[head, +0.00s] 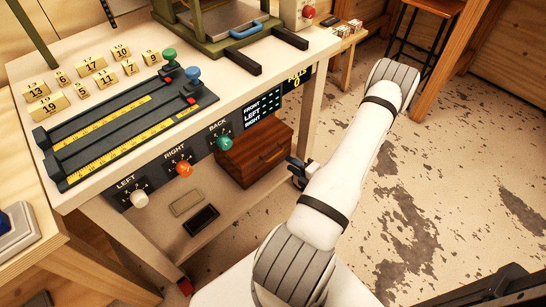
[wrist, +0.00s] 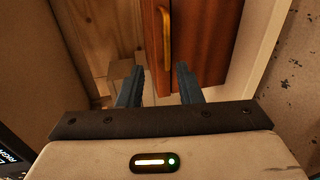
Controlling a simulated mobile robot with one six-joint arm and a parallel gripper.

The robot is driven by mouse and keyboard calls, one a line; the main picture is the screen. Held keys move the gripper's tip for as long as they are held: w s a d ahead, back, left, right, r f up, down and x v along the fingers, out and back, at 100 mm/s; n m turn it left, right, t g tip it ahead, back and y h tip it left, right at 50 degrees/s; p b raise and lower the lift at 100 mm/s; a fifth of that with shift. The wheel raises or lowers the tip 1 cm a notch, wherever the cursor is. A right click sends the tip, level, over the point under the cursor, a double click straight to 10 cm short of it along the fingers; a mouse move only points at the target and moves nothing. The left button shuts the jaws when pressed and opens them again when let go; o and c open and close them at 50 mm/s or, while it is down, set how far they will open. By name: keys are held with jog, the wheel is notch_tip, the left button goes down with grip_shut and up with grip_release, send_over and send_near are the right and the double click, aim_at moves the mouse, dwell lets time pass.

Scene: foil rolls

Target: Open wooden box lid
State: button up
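The reddish-brown wooden box (head: 243,157) sits on the lower shelf under the workbench. Its front has a brass-coloured bar handle, and the box looks closed. In the wrist view the box (wrist: 215,45) fills the upper middle, with the handle (wrist: 166,40) running up and down. My gripper (head: 296,168) is just right of and below the box in the head view, partly hidden by my arm. In the wrist view my gripper (wrist: 158,85) is open and empty, its two fingers pointing toward the box below the handle. The fingers look apart from the handle.
The workbench top (head: 110,97) with its rulers and numbered blocks overhangs the box. Coloured knobs (head: 183,168) line its front panel. A dark tray-like item (head: 201,220) lies on the shelf (head: 220,232). The floor to the right is open, with a stool (head: 428,40) behind.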

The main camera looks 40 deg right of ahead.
jog(key=d+f+b+x, duration=0.1)
jog(key=b+x, duration=0.1)
jog(key=x, duration=0.6)
jog(key=shift+m+h, duration=0.3)
jog(key=shift+m, duration=0.1)
jog(key=shift+a, duration=0.15)
jog(key=shift+c, duration=0.4)
grip_shut()
